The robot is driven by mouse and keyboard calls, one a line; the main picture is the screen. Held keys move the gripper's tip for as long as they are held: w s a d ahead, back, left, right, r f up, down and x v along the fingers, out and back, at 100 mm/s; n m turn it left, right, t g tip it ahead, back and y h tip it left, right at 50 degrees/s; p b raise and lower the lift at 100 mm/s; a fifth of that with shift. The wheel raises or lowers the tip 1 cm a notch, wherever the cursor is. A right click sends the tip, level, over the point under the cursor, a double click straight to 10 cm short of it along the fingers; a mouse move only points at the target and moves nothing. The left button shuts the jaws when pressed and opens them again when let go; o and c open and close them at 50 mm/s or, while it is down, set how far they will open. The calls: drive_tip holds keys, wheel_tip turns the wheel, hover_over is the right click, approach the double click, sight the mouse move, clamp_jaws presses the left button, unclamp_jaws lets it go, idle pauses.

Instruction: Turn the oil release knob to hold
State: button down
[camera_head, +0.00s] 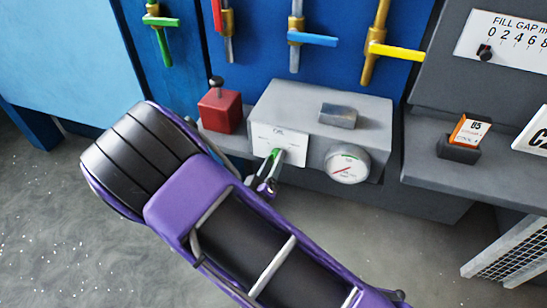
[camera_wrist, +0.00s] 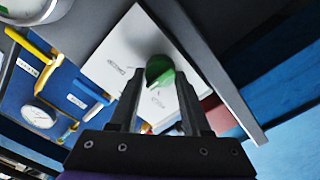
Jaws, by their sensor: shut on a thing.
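The oil release knob is green and sits on a white label plate (camera_head: 292,142) on the front of a grey box (camera_head: 262,104). In the wrist view the knob (camera_wrist: 160,72) shows between my two fingertips, with the plate (camera_wrist: 125,62) behind it. My gripper (camera_wrist: 160,80) is shut on the knob. In the head view my gripper (camera_head: 269,168) reaches the plate from below, and only a bit of green shows there. The plate's small lettering is too blurred to read, so I cannot tell which mark the knob points at.
A round gauge (camera_head: 347,164) is right of the plate. A red block with a black knob (camera_head: 220,110) stands to the left. Green, blue and yellow valve handles (camera_head: 398,52) line the blue panel above. A grey shelf (camera_head: 425,172) holds an orange and white box (camera_head: 469,130).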

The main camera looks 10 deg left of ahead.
drive_tip(key=n+p, duration=0.2)
drive_tip(key=n, duration=0.3)
drive_tip(key=shift+n, duration=0.3)
drive_tip(key=shift+a+f+n+p, duration=0.15)
drive_tip(key=shift+n+p, duration=0.4)
drive_tip(key=shift+n, duration=1.35)
drive_tip(key=shift+c, duration=1.8)
unclamp_jaws()
drive_tip(key=shift+s, duration=0.1)
drive_tip(key=s+a, duration=0.1)
drive_tip(key=s, duration=1.6)
drive_tip(key=shift+s, duration=0.15)
drive_tip(key=shift+a, duration=0.15)
